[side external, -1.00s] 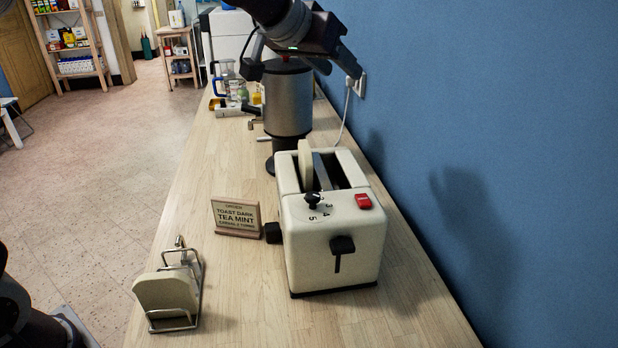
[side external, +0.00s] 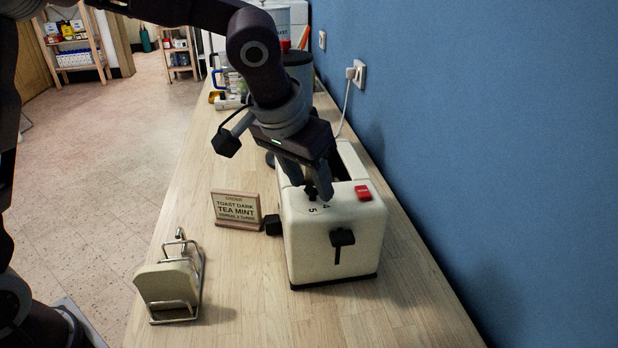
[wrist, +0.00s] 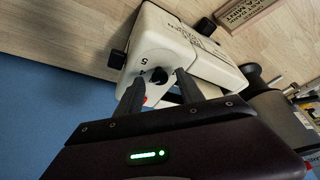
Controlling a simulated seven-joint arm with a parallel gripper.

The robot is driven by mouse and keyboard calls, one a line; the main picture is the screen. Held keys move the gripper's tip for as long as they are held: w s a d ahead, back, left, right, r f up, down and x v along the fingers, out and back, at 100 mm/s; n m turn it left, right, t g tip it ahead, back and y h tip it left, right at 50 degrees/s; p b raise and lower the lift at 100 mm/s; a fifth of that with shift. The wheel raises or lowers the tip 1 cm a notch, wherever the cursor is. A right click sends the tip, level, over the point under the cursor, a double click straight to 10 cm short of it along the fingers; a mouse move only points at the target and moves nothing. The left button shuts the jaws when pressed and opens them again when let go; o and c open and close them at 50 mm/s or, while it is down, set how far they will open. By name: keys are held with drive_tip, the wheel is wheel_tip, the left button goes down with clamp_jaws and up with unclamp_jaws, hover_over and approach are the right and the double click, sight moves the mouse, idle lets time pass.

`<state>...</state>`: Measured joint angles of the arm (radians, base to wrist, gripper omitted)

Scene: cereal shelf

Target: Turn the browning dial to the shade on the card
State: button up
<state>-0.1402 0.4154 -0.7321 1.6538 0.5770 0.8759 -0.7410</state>
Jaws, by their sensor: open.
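The cream toaster (side external: 312,245) stands on the counter, with its dial on the top near corner. The dial's black knob (wrist: 158,84) sits between my fingers in the wrist view; numerals 4 and 5 show beside it, the others are hidden. My gripper (side external: 318,194) is open and points down at the dial, its fingertips on either side of the knob. I cannot tell whether they touch it. The order card (side external: 236,210) stands left of the toaster and reads "TOAST DARK", "TEA MINT" and a smaller line. The card also shows in the wrist view (wrist: 250,12).
A red button (side external: 362,192) is right of the dial, and a black lever (side external: 342,238) is on the toaster's front. A wire rack (side external: 178,285) holding a slab stands at the front left. The blue wall is close on the right.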

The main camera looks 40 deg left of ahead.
clamp_jaws()
drive_tip(key=shift+m, duration=0.3)
drive_tip(key=m, duration=0.1)
drive_tip(key=m+h, duration=0.1)
drive_tip(key=m, duration=0.1)
drive_tip(key=m+h, duration=0.1)
drive_tip(key=m, duration=0.1)
drive_tip(key=shift+w+a+g, duration=0.15)
drive_tip(key=shift+a+g, duration=0.1)
drive_tip(key=shift+g, duration=0.05)
drive_tip(key=m+g, duration=0.1)
drive_tip(key=m, duration=0.2)
drive_tip(key=m+h, duration=0.1)
drive_tip(key=m, duration=0.2)
drive_tip(key=shift+w+a+g+h, duration=0.1)
drive_tip(key=shift+w+g+h, duration=0.05)
drive_tip(key=shift+g+h, duration=0.2)
drive_tip(key=shift+m, duration=0.4)
unclamp_jaws()
